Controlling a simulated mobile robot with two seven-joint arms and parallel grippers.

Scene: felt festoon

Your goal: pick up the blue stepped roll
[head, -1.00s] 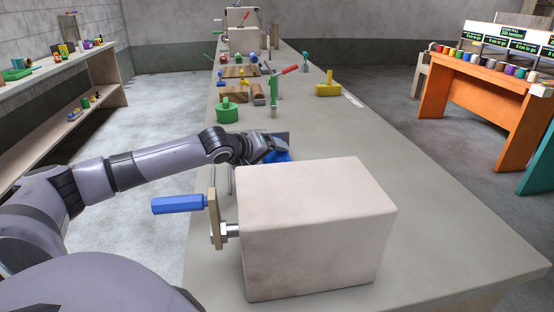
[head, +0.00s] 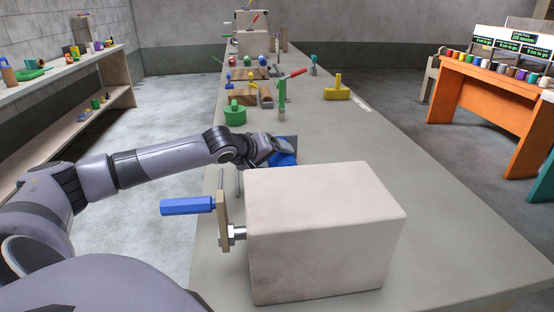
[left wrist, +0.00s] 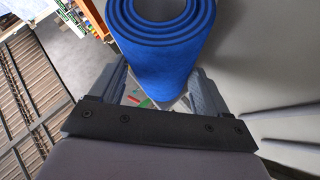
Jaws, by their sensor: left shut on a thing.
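The blue stepped roll shows in the left wrist view (left wrist: 165,60) as a wound blue sheet with its spiral end at the top, between the two fingers of my left gripper (left wrist: 160,88). In the head view, the left gripper (head: 272,150) is shut on the roll (head: 285,159), just behind the large pale block. The block and the gripper hide part of the roll there. I cannot tell whether the roll touches the bench. My right gripper is in neither view now.
The large pale block (head: 325,230) with a blue-handled crank (head: 188,206) stands at the near end of the long grey bench (head: 440,240). A green-lidded pot (head: 235,115), a green clamp with a red handle (head: 282,100) and a yellow tool (head: 337,92) stand farther back. The bench's right side is clear.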

